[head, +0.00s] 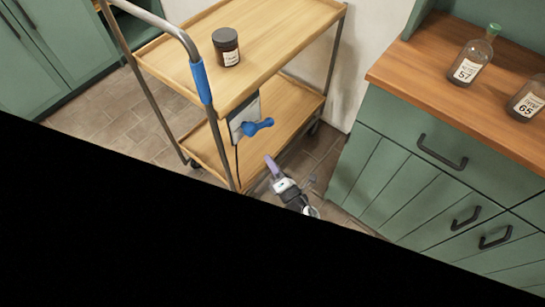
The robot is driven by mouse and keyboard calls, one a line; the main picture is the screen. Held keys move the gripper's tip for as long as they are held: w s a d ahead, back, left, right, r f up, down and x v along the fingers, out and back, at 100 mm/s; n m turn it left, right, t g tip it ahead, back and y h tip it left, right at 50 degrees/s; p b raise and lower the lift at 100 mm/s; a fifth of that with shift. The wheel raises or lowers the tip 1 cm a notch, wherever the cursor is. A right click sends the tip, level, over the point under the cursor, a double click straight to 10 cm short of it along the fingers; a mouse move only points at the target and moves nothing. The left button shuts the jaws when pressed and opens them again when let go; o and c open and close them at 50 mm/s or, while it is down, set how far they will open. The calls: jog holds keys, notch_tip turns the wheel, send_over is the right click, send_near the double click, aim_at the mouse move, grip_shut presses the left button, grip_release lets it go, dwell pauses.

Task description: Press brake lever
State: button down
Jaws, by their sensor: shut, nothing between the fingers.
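The blue brake lever (257,127) sticks out to the right from a grey plate (244,112) on the near side of a wooden two-shelf cart (285,22). The plate sits just under the cart's top shelf. My gripper (271,162) is below and slightly right of the lever in the picture, with a visible gap between them. Its fingers look lavender and closed together, with nothing in them. Part of my arm below the gripper is hidden by a black area.
A brown jar (226,46) stands on the cart's top shelf. The cart's metal handle has a blue grip (201,81). A green drawer cabinet (400,170) stands close at right, with bottles (472,58) on its wooden top. Tiled floor (130,115) shows at left. Black covers the lower left.

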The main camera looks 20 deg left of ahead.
jog(key=w+a+r, duration=0.3)
jog(key=w+a, duration=0.1)
jog(key=w, duration=0.4)
jog(key=shift+p, duration=0.45)
